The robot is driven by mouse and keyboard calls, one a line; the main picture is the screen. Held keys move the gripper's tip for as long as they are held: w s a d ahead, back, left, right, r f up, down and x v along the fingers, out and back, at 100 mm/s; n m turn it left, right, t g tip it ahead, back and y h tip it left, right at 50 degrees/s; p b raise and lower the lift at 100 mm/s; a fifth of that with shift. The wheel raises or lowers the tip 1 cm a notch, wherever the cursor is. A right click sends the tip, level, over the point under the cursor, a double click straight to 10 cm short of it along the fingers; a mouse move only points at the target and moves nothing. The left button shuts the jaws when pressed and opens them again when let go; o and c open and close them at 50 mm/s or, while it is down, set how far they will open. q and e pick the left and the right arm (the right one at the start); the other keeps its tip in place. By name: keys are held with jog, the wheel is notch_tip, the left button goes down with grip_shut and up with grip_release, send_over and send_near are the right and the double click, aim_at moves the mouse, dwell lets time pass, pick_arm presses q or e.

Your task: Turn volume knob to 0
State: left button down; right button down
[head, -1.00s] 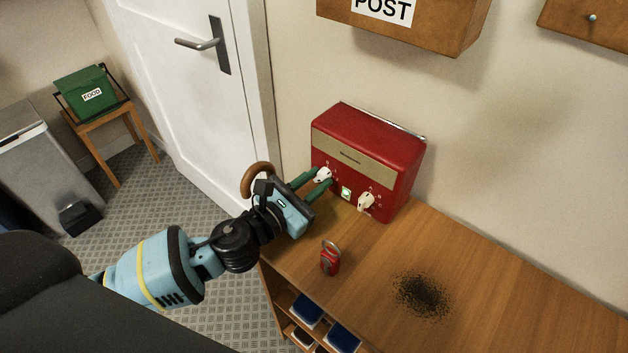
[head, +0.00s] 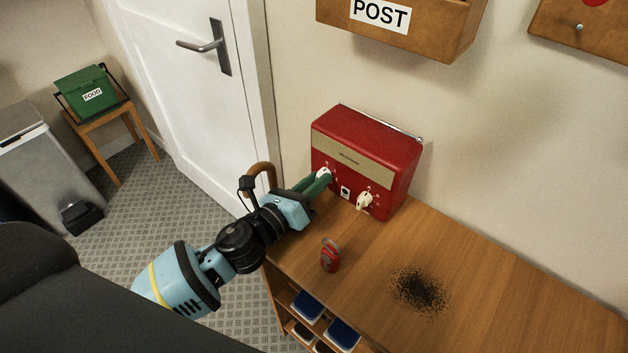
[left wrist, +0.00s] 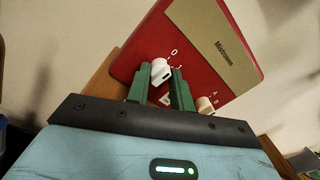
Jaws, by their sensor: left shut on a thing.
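A red radio (head: 365,150) with a beige front band stands on the wooden desk against the wall. Its left white knob (head: 323,173) sits between the green fingers of my left gripper (head: 318,183), which is shut on it. The left wrist view shows this knob (left wrist: 161,72) between the two fingertips, with a "0" mark on the panel just above it. A second white knob (head: 364,200) is on the right of the panel, free of the gripper; in the left wrist view it has letters A and B beside it. My right gripper is not in view.
A red can-like object (head: 330,256) stands on the desk (head: 470,280) in front of the radio. A dark speckled patch (head: 420,290) lies to its right. A POST box (head: 400,25) hangs above. A white door (head: 190,90) is at the left.

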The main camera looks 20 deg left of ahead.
pick_arm(q)
jog(key=shift+r+n, duration=0.1)
jog(key=shift+n, duration=0.4)
jog(key=c, duration=1.2)
grip_release()
jog(key=shift+c, duration=0.2)
jog(key=v, duration=0.3)
jog(key=b+v, duration=0.1)
jog(key=v, duration=0.3)
jog(key=shift+f, duration=0.2)
jog(key=shift+s+a+r, duration=0.1)
jog(key=shift+s+a, duration=0.05)
jog(key=shift+s, duration=0.15)
